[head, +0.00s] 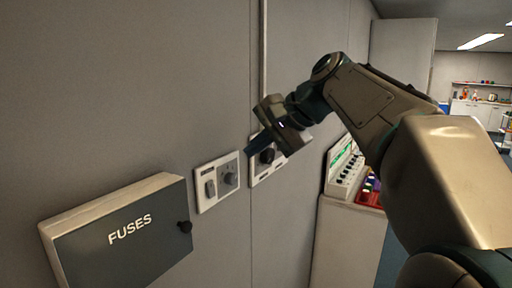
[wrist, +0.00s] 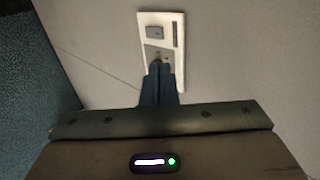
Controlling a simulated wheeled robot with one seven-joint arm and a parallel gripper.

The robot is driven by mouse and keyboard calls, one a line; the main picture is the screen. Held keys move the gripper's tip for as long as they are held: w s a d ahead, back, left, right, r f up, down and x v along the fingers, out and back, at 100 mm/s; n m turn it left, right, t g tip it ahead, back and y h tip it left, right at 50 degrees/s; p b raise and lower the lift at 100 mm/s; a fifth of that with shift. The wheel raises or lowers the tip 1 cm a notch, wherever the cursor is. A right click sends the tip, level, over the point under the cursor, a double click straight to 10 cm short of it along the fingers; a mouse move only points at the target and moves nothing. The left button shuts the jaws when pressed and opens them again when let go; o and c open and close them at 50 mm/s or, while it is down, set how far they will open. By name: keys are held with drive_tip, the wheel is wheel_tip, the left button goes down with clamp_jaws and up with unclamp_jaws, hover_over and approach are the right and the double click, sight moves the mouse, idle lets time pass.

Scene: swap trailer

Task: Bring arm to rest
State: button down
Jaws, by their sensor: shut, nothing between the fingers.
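My arm reaches out from the right side of the head view toward the grey wall. The left plate (head: 208,206) has a switch and a knob. The right plate (head: 257,179) is partly hidden by my gripper.
A fuse box (head: 85,245) with a closed dark door and a knob is on the wall at lower left. A cabinet (head: 338,240) at right bears a panel with buttons (head: 346,172) and a red tray (head: 367,199). A tall grey panel (head: 402,50) stands behind.

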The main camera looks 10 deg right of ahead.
drive_tip(key=s+d+f+n+g+h, duration=0.1)
drive_tip(key=s+d+f+n+h, duration=0.1)
drive_tip(key=s+f, duration=0.5)
drive_tip(key=s+d+f+n+h, duration=0.2)
drive_tip(key=s+f, duration=0.5)
drive_tip(key=f, duration=0.6)
drive_tip(key=s+d+f+n+g+h, duration=0.1)
drive_tip(key=s+d+f+n+h, duration=0.1)
drive_tip(key=s+f, duration=0.5)
wheel_tip(320, 180, down, 3)
drive_tip(key=shift+d+r+n+g+h, duration=0.1)
drive_tip(key=shift+d+n+g+h, duration=0.25)
drive_tip(key=shift+n+h, duration=0.55)
